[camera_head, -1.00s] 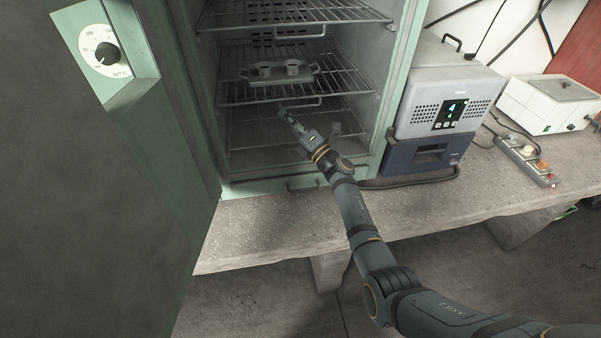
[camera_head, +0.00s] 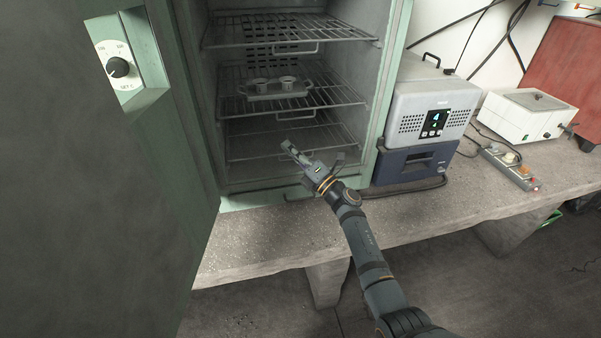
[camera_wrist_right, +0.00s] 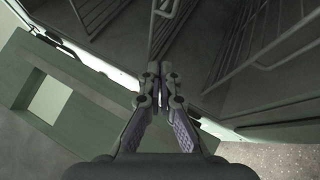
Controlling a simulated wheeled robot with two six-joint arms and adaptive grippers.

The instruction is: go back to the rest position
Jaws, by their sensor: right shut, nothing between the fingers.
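My right gripper (camera_head: 288,147) is shut and empty at the mouth of the open green oven (camera_head: 396,60), in front of the lower wire rack. In the right wrist view its fingers (camera_wrist_right: 158,75) are together with nothing between them. The oven's inside and rack bars show beyond the fingertips. My right arm reaches in from the lower right over the bench edge. My left gripper does not show in either view.
The oven door (camera_head: 90,200) stands open on the left. A tray (camera_head: 277,91) with two small cups sits on the middle rack. A grey-blue device (camera_head: 430,115), a white box (camera_head: 527,114) and a power strip (camera_head: 512,168) stand on the concrete bench (camera_head: 260,240) to the right.

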